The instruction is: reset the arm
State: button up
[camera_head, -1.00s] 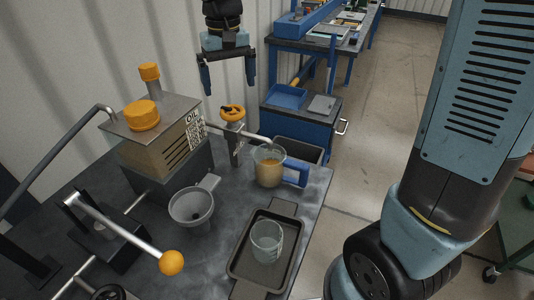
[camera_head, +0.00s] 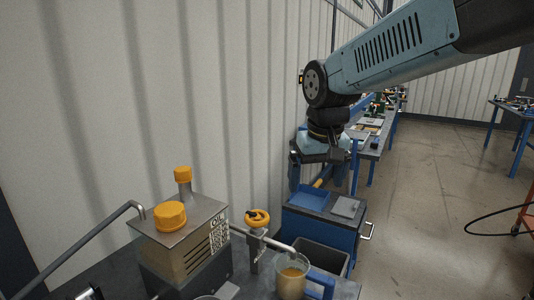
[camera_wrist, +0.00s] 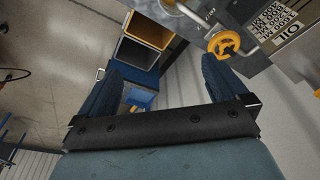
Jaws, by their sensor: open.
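My gripper (camera_head: 324,182) hangs from my raised arm, fingers pointing down, apart from the bench and in front of the back wall. In the wrist view its two blue fingers (camera_wrist: 163,70) are spread wide with nothing between them. In the head view the gripper covers part of the area behind the blue cabinet (camera_head: 325,212). The oil unit (camera_head: 183,240) with orange caps stands to the left of the gripper and lower. An orange valve handle (camera_head: 257,217) on a pipe is below and to the left. It also shows in the wrist view (camera_wrist: 223,43).
A jug (camera_head: 291,277) of amber liquid with a blue handle stands at the bench's edge under the pipe. A dark open bin (camera_head: 322,258) is beside the cabinet. A long workbench (camera_head: 372,130) stands behind. Open floor lies to the right.

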jog(key=s+d+m+t, duration=0.2)
jog(key=s+d+t, duration=0.1)
jog(key=s+d, duration=0.8)
jog(key=shift+s+d, duration=0.15)
jog(key=shift+d, duration=0.75)
